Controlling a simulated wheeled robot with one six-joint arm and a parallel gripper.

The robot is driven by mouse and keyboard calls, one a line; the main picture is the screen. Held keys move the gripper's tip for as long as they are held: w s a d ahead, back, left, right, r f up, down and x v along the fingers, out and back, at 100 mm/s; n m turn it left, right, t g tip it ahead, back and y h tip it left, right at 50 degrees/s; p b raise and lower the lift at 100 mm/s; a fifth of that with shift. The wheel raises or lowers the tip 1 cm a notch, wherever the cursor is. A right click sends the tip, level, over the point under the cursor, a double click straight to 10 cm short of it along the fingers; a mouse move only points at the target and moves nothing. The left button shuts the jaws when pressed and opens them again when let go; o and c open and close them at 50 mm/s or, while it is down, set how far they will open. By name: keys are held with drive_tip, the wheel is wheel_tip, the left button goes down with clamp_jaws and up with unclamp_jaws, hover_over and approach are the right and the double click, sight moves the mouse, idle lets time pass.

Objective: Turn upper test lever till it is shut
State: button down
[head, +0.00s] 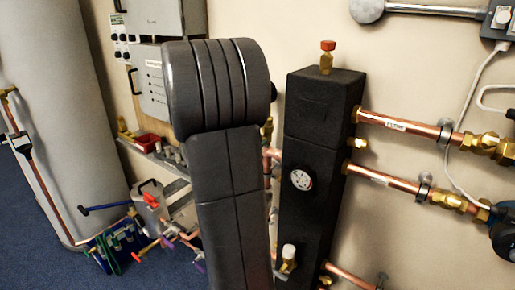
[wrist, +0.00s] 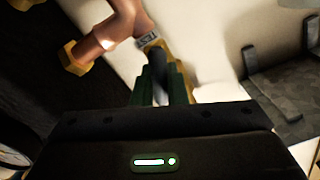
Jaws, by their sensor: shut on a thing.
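In the wrist view my gripper (wrist: 160,88) has its two green fingers closed around a narrow dark piece, which looks like the upper test lever (wrist: 157,64). The lever's far end meets a pale metal collar (wrist: 148,40) at a copper elbow pipe (wrist: 120,25). The fingers hide the lever's near part, so its exact angle is hard to tell. In the head view my own arm stands in front of the manifold, and my gripper and the lever are hidden behind it.
A black insulated block (head: 316,165) with a round gauge (head: 301,180) stands right of my arm. Copper pipes (head: 400,124) run from it along the wall. A brass fitting (wrist: 74,58) and a grey bracket (wrist: 285,95) flank my gripper.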

drive_tip(key=m+b, duration=0.2)
drive_tip(key=m, duration=0.2)
drive_tip(key=shift+d+f+b, duration=0.1)
drive_tip(key=shift+f+b, duration=0.15)
drive_tip(key=shift+b, duration=0.15)
drive_tip(key=m+b, duration=0.3)
drive_tip(key=shift+f, duration=0.1)
drive_tip(key=m+b, duration=0.4)
drive_tip(key=m, duration=0.2)
drive_tip(key=shift+s, duration=0.1)
drive_tip(key=shift+m+b, duration=0.3)
drive_tip(key=c, duration=1.5)
unclamp_jaws()
drive_tip(key=shift+o, duration=0.2)
drive_tip(key=p+v, duration=0.1)
drive_tip(key=v, duration=1.2)
drive_tip(key=shift+s, duration=0.35)
